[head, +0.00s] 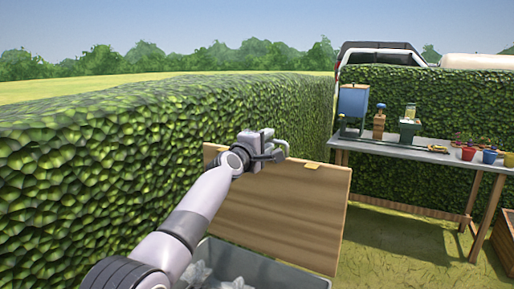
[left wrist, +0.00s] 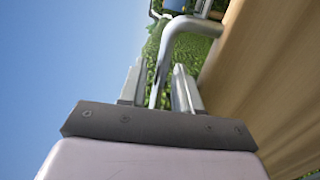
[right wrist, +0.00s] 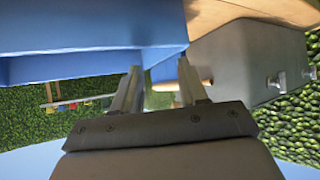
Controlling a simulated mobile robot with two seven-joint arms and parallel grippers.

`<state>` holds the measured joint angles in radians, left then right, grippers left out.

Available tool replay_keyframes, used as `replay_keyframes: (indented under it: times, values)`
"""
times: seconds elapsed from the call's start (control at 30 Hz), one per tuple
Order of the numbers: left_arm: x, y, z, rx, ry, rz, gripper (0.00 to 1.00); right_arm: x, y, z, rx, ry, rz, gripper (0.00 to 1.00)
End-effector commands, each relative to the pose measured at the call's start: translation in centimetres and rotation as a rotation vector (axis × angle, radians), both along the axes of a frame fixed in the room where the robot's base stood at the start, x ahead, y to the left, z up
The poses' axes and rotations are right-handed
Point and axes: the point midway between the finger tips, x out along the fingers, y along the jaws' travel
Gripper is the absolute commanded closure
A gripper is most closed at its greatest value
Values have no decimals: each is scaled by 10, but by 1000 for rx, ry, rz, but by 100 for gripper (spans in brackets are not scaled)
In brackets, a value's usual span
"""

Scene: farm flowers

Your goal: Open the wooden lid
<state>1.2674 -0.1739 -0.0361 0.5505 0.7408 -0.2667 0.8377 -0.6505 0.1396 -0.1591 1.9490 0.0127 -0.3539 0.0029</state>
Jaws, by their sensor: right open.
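The wooden lid (head: 280,205) stands raised and tilted up behind the open grey bin (head: 265,270). It also shows along the right of the left wrist view (left wrist: 270,80). My left gripper (head: 272,150) is at the lid's upper left edge. In the left wrist view, a bent metal handle (left wrist: 180,28) runs between the fingers of my left gripper (left wrist: 158,88). A gap shows beside the handle, and I cannot tell how firmly the fingers close on it. My right gripper (right wrist: 158,85) is open and empty, seen only in the right wrist view.
A tall hedge (head: 100,150) runs along the left, close behind the lid. A table (head: 390,151) with pots and tools stands at the right. Grass lies between bin and table. In the right wrist view, a large blue surface (right wrist: 80,40) and a grey body (right wrist: 245,60) are close by.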

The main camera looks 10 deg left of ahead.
Motion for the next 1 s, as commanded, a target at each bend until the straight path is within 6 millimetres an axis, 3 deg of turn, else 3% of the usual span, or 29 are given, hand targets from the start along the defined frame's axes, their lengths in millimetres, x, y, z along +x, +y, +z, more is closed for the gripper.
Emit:
replay_keyframes:
  times: [1.0]
  values:
    - [-59, 22, -4, -2, 3, 7, 67, 0, 0, 2, -1, -1, 1, 57]
